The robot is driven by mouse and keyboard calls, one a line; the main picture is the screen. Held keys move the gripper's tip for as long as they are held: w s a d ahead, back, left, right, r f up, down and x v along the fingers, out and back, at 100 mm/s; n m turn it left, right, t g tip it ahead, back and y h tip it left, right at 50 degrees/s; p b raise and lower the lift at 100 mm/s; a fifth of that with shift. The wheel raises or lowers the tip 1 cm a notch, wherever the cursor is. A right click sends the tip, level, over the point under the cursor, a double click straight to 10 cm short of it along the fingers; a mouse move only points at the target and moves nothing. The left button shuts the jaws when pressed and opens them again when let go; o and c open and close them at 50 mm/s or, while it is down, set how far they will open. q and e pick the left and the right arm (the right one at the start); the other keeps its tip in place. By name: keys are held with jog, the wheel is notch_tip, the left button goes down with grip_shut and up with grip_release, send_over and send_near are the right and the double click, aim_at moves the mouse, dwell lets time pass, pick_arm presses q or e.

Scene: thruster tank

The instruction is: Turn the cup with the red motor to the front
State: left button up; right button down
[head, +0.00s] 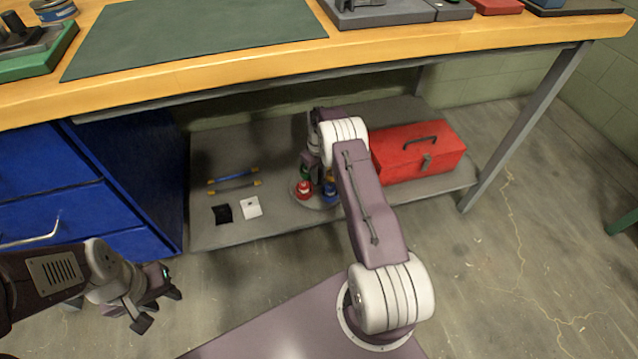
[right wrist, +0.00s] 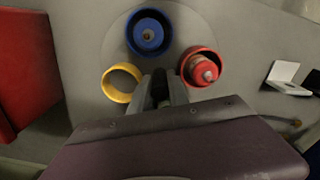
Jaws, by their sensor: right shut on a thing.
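A round grey turntable (right wrist: 185,30) on the shelf under the bench carries three cups. The red cup (right wrist: 201,66) holds a red motor (right wrist: 203,73); in the head view the red cup (head: 304,190) is at the front left of the turntable (head: 294,180). The blue cup (right wrist: 149,33) holds a dark blue part, and in the head view it (head: 330,190) is right of the red one. The yellow cup (right wrist: 122,83) looks empty. My right gripper (right wrist: 160,88) is shut on the turntable's middle handle, mostly hidden, between the cups. My left gripper (head: 156,310) is open and empty.
A red toolbox (head: 418,155) stands close to the right of the turntable. Left on the shelf (head: 270,225) are a white box (head: 251,207), a black tray (head: 222,214) and two blue-yellow bars (head: 234,180). The bench top (head: 400,45) hangs above; blue drawers (head: 60,215) stand left.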

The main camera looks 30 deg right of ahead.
jog(key=shift+n, duration=2.3)
jog(key=c, duration=1.4)
grip_release()
jog(key=shift+o, duration=0.2)
